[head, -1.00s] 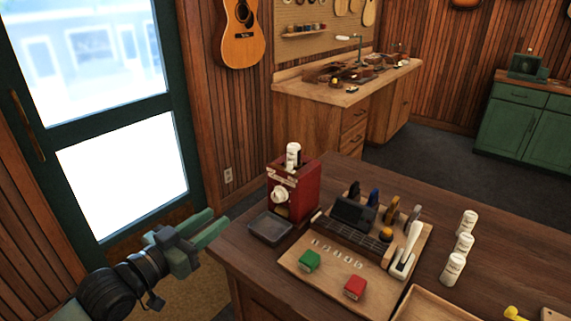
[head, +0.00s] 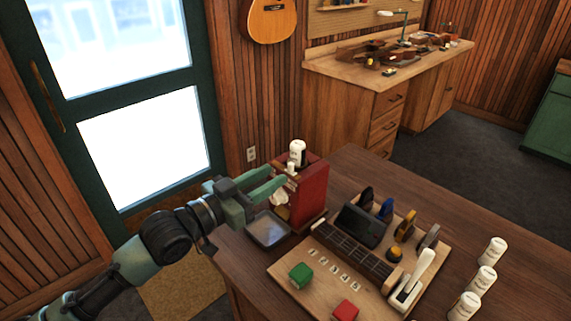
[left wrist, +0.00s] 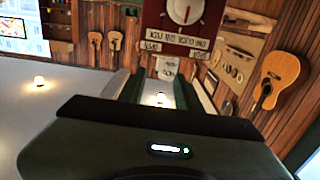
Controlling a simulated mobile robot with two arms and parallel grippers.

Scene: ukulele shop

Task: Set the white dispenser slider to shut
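The red dispenser (head: 312,190) stands at the left end of the wooden counter, with a white bottle (head: 297,152) upright on top. A small white piece, apparently the slider (head: 291,168), shows at its upper front edge. A white round knob (head: 279,199) is on its front, partly hidden by my fingers. My left gripper (head: 278,180) is open, its green fingers pointing at the dispenser's upper front; contact cannot be told. In the left wrist view, the fingers (left wrist: 158,92) stand apart below the red panel (left wrist: 168,22) with its white dial (left wrist: 185,10) and labels. My right gripper is not in view.
A grey tray (head: 268,243) sits below the dispenser's front. A wooden board (head: 330,303) holds a green block (head: 301,275), a red block (head: 345,311) and a fretboard. Several white bottles (head: 481,279) stand at the right. A glass door (head: 150,150) is at the left.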

